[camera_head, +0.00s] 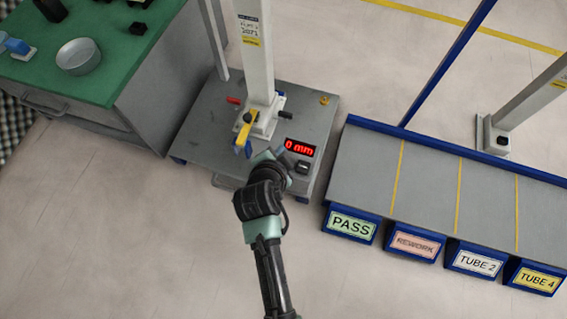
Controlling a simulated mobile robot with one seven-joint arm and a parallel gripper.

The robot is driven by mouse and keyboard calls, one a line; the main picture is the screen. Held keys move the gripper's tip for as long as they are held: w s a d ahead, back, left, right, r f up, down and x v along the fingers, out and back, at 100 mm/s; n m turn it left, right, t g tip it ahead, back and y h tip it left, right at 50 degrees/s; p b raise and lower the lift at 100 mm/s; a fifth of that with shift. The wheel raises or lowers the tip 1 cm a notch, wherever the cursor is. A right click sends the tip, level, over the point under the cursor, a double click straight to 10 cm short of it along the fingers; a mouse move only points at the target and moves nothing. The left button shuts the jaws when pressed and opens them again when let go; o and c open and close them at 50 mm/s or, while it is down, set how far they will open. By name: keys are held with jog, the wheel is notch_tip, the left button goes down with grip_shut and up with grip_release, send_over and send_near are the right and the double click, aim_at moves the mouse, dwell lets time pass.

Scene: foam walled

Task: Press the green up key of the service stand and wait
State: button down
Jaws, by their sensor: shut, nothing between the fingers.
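The service stand (203,143) is a grey platform with a white upright column (255,60). Its red display (300,147) reads 0 mm, and a small dark box (303,168) sits just below it. My arm reaches up from the bottom of the picture to the stand's front. My gripper (286,158) is shut and empty, just left of the display and the dark box, mostly hidden behind my own wrist. I cannot make out a green up key; my wrist covers part of the panel. Whether my fingertips touch the panel cannot be told.
A yellow and blue part (243,131) hangs at the column's foot, close left of my wrist. A green-topped bench (110,75) with a metal bowl (79,56) stands left. A blue-edged rack (430,185) with labelled lanes stands right. Floor in front is clear.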

jog(key=shift+f+b, duration=0.45)
jog(key=shift+f, duration=1)
jog(key=shift+f, duration=0.1)
dwell(0.8)
jog(key=shift+f, duration=0.3)
